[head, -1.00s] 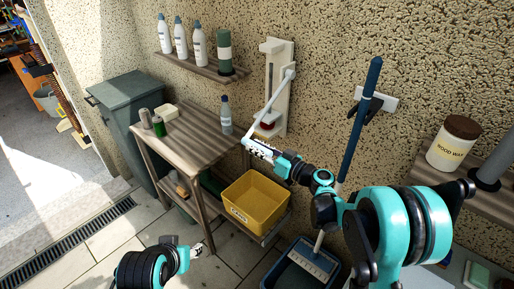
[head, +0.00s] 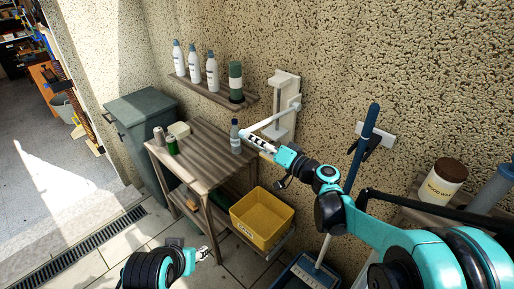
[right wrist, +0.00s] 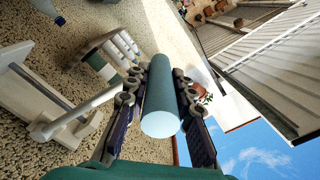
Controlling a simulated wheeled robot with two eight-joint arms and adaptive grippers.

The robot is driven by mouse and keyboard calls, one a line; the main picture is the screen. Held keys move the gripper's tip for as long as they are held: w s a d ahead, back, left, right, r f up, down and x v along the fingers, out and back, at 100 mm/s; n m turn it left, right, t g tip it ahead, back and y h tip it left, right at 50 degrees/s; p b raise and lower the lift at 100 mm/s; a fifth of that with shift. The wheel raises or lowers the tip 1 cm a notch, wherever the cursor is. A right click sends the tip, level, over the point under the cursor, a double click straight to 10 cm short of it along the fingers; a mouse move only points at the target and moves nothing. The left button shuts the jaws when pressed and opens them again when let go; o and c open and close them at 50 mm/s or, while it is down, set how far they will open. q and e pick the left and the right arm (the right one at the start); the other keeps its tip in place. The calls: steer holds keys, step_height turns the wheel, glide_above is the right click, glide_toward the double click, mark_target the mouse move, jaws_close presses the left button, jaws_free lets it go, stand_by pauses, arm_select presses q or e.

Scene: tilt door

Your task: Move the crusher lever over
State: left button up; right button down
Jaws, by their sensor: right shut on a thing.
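The white can crusher (head: 285,105) is fixed to the speckled wall. Its white lever (head: 270,121) slopes from the pivot on the crusher down and left to my right gripper (head: 252,138). In the right wrist view the gripper (right wrist: 160,98) has its two fingers on either side of a pale blue-grey cylinder, the lever's handle (right wrist: 159,110). The crusher (right wrist: 38,100) and the lever's arm (right wrist: 80,114) show there at the left. My left gripper (head: 204,254) is low over the floor, apart from everything; its fingers are too small to judge.
A wooden table (head: 205,160) with cans and a grey bottle (head: 235,136) stands left of the right gripper. A yellow bin (head: 262,218) is below. A shelf (head: 215,88) holds bottles. A blue-handled tool (head: 362,145) hangs close to my right arm.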

steer(key=w+d+r+m+p, duration=0.3)
steer(key=r+p, duration=0.1)
steer(key=r, duration=0.3)
steer(key=w+d+r+m+p, duration=0.3)
steer(key=w+r+p, duration=0.1)
steer(key=r, duration=0.4)
steer(key=w+d+r+m+p, duration=0.3)
steer(key=r, duration=0.4)
steer(key=shift+w+d+r+p, duration=0.35)
steer(key=shift+r+p, duration=0.05)
steer(key=c, duration=1.3)
jaws_free()
steer(key=shift+c, duration=0.2)
steer(key=shift+o, duration=0.2)
steer(key=shift+w+d, duration=0.1)
steer(key=shift+w, duration=0.05)
steer(key=shift+f, duration=0.1)
steer(key=v, duration=1.2)
